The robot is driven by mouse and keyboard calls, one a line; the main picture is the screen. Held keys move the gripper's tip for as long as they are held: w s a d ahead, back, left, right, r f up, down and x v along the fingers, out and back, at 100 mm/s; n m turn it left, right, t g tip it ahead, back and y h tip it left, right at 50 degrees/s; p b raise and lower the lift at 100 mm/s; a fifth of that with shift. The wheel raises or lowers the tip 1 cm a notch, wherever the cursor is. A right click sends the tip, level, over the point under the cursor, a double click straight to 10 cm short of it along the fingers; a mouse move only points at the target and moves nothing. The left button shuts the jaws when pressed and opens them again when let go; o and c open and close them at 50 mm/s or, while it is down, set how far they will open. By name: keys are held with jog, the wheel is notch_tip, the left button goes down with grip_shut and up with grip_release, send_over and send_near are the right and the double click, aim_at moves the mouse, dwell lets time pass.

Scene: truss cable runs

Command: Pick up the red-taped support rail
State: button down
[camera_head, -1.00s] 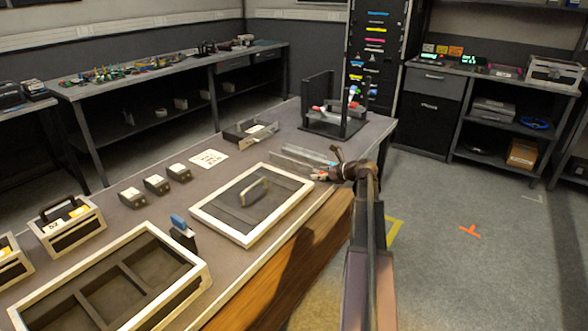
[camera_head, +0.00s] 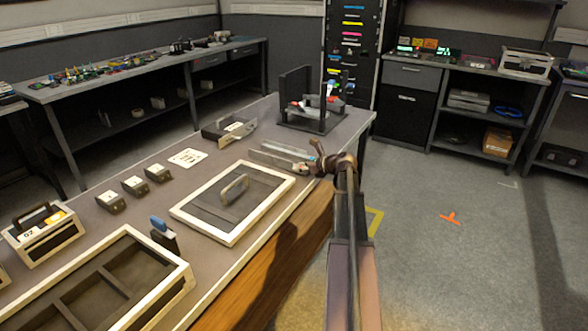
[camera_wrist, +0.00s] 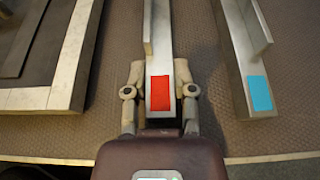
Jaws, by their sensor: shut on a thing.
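The red-taped support rail (camera_wrist: 160,60) is a pale metal angle piece with a red patch at its near end, seen in the wrist view. My gripper (camera_wrist: 160,92) has one finger on each side of that taped end and is shut on it. In the head view my gripper (camera_head: 314,164) is at the table's right edge, at the near end of the metal rails (camera_head: 274,158). I cannot tell whether the held rail is clear of the table. A similar rail with blue tape (camera_wrist: 243,62) lies to the right, apart from my gripper.
A light-framed panel with a handle (camera_head: 182,212) lies left of the rails. A dark upright fixture (camera_head: 317,124) stands at the table's far end.

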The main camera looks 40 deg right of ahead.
jog(key=shift+r+p, duration=1.5)
jog(key=shift+r, duration=0.15)
jog(key=shift+s+r+p, duration=0.25)
jog(key=shift+r+p, duration=0.05)
jog(key=s+r+p, duration=0.1)
jog(key=s, duration=1.4)
jog(key=shift+s+d, duration=0.2)
jog(key=shift+s, duration=0.05)
